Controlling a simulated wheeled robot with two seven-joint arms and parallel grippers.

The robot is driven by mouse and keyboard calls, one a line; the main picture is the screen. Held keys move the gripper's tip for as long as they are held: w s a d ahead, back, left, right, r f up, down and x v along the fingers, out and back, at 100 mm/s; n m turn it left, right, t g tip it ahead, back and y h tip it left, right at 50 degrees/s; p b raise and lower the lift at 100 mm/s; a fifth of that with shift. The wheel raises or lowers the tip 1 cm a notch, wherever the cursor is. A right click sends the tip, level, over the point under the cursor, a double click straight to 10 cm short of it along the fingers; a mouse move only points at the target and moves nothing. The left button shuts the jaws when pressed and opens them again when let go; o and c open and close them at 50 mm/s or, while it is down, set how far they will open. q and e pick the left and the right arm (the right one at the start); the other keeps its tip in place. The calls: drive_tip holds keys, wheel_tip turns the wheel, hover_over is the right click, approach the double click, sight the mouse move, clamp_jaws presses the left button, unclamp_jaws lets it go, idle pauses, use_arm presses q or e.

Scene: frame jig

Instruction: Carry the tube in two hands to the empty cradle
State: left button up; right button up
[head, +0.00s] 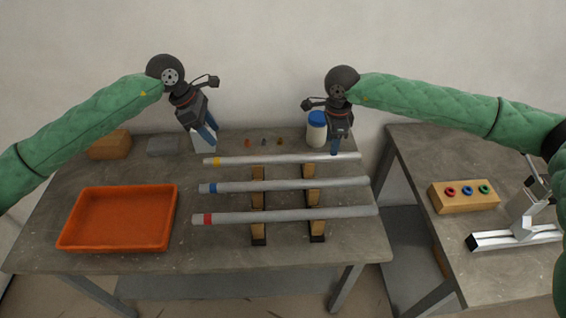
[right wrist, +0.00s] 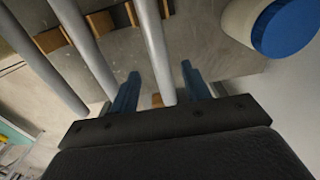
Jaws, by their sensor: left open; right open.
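Three grey tubes lie side by side across two wooden racks, the left rack (head: 258,203) and the right rack (head: 315,200). The rear tube (head: 280,160) has a yellow band, the middle tube (head: 280,186) a blue band, the front tube (head: 280,216) a red band, all near their left ends. My left gripper (head: 208,136) is open above and behind the yellow-banded end. My right gripper (head: 335,148) is open at the right part of the rear tube. In the right wrist view that tube (right wrist: 152,45) runs between the fingers (right wrist: 162,85); contact cannot be told. I cannot tell which cradle is empty.
A blue-capped white bottle (head: 316,132) stands close behind my right gripper. An orange tray (head: 120,220) is at the left; brown (head: 108,145) and grey (head: 163,146) blocks lie behind it. A right-hand table holds a block with coloured rings (head: 464,196) and a metal fixture (head: 515,235).

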wheel_tip(320, 180, up, 7)
drive_tip(key=shift+f, duration=0.15)
idle(0.5)
